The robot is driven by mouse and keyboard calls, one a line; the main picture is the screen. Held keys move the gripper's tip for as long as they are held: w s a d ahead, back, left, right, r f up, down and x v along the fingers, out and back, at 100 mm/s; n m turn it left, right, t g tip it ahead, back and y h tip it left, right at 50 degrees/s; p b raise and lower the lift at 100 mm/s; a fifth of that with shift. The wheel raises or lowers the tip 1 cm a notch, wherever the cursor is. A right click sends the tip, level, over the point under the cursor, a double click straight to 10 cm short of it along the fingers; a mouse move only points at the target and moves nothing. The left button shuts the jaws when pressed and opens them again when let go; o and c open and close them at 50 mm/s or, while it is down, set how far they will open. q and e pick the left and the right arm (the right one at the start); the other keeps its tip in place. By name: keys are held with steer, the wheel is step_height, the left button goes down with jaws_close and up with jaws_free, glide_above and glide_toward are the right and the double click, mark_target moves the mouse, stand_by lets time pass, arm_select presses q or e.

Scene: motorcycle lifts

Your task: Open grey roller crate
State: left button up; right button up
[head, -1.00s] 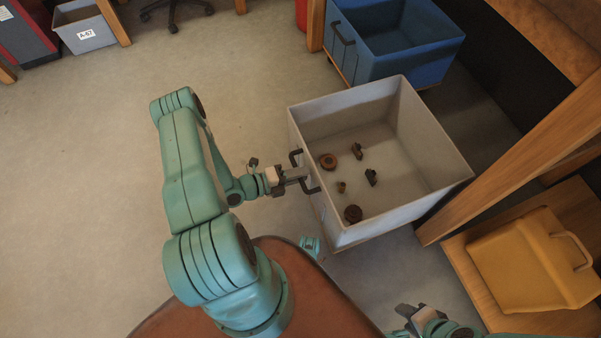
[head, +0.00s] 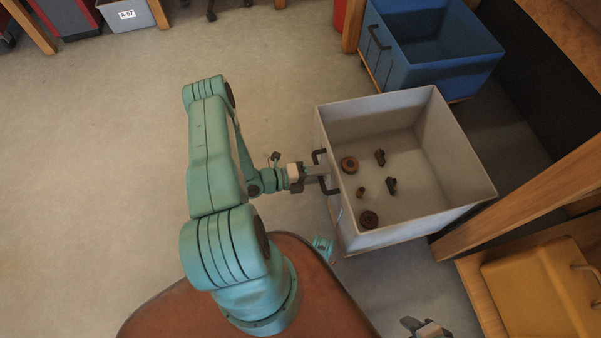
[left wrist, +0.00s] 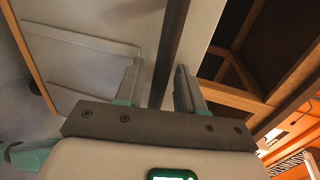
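The grey roller crate (head: 465,165) stands in front of my body on the right in the head view, its top uncovered. Its dark handle (head: 328,188) is on the side facing my left arm. My left gripper (head: 319,171) is at the middle of this handle. In the left wrist view the handle bar (left wrist: 172,45) runs between the two fingers of the left gripper (left wrist: 158,80), with a gap to the left finger. The fingers look open around the bar. My right gripper (head: 428,328) is at the bottom edge, partly cut off; its fingers are unclear.
Several small brown and dark parts (head: 368,219) lie in the crate. A blue crate (head: 440,72) stands behind it. A wooden beam (head: 520,195) and a yellow container (head: 545,290) are close on the right. The floor on the left is free.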

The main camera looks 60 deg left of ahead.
arm_select(q)
steer(key=p+v, duration=0.3)
steer(key=v, duration=1.3)
steer(key=shift+s, duration=0.15)
